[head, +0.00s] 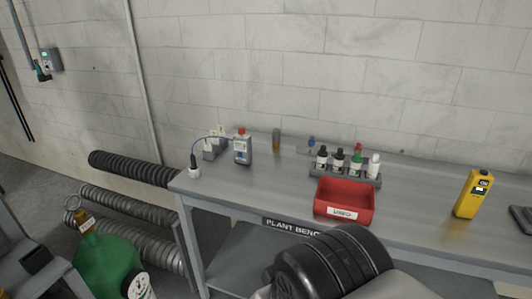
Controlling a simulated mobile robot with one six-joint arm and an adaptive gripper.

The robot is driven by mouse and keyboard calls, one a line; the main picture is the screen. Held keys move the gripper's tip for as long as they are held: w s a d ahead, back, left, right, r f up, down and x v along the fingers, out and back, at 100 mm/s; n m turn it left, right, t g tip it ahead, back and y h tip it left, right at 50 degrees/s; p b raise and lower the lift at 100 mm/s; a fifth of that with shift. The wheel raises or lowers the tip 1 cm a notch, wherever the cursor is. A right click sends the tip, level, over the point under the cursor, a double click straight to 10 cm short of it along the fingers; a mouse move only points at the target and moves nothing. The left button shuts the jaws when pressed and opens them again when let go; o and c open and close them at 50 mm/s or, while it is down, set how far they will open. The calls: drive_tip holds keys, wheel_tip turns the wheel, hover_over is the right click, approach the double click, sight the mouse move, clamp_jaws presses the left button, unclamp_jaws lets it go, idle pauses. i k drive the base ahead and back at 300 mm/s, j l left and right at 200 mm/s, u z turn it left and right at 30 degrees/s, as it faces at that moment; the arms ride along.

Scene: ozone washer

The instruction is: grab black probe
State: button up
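A small dark tip (193,160), which may be the black probe, stands in a white cup (194,173) at the left end of the grey bench (215,183). The probe is too small to make out clearly. A black ribbed part of my arm (330,265) covers the bottom middle of the head view. My gripper's fingers do not show.
A red bin (343,203), a rack of several bottles (345,172), a dark cylinder (276,140) and a yellow meter (474,194) stand on the bench. A green gas cylinder (105,263) and ribbed hoses (130,168) are at the left. Bench space between cup and bin is clear.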

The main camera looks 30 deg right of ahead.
sight(192, 157)
drive_tip(key=i, duration=1.65)
drive_tip(key=l+z, duration=0.05)
drive_tip(key=l, duration=0.05)
